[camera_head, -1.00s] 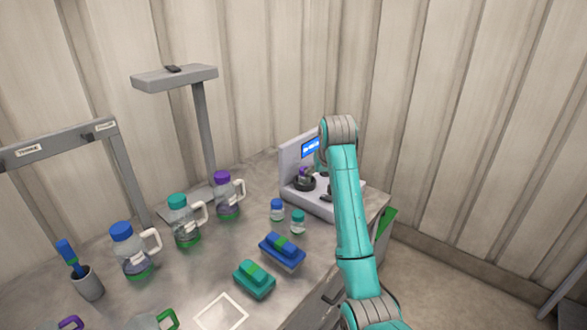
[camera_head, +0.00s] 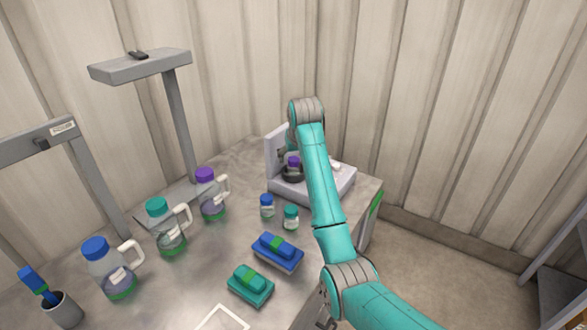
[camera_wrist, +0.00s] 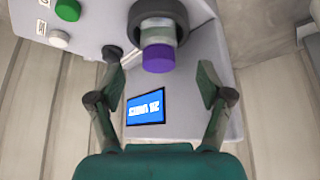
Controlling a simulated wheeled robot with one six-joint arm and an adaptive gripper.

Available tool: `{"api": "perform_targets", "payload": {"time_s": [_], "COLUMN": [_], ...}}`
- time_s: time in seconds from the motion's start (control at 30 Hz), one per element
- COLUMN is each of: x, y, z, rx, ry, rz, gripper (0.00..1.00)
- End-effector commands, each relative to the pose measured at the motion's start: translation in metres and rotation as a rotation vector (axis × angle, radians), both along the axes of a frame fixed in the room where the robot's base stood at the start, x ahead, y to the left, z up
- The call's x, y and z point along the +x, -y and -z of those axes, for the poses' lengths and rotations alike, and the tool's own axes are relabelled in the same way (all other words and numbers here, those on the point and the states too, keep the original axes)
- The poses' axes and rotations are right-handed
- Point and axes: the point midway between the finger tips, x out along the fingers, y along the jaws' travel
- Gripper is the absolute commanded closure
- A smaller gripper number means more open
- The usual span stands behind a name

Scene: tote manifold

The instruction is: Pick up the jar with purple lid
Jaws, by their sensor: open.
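The jar with the purple lid (camera_wrist: 158,57) stands in a dark round holder on a pale machine. In the head view its purple lid (camera_head: 293,161) shows just left of my arm. My gripper (camera_wrist: 160,72) is open, with one finger on each side of the jar in the wrist view. Nothing is between the fingers' pads that I can see gripped; whether they are level with the jar is unclear. In the head view my arm hides most of the gripper.
The machine (camera_head: 318,189) has a blue screen (camera_wrist: 145,106) close by the gripper. Small jars with blue (camera_head: 267,201) and teal (camera_head: 291,212) lids stand in front of it. Several handled bottles, a blue block (camera_head: 278,257) and a teal block (camera_head: 250,290) occupy the table's left and front.

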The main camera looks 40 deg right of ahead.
Motion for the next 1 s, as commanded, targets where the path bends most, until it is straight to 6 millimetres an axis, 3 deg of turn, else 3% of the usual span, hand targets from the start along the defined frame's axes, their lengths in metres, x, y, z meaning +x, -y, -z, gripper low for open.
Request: {"api": "perform_targets", "payload": {"time_s": [0.3, 0.63, 0.67, 0.9, 1.0], "x": [0.021, 0.025, 0.025, 0.025, 0.025], "y": [0.012, 0.013, 0.013, 0.013, 0.013], "z": [0.033, 0.04, 0.04, 0.04, 0.04], "rx": [0.001, 0.0, 0.0, 0.0, 0.0], "ry": [-0.003, -0.001, -0.001, -0.001, -0.001], "rz": [0.0, 0.0, 0.0, 0.0, 0.0], "gripper": [0.22, 0.22, 0.24, 0.84, 0.87]}}
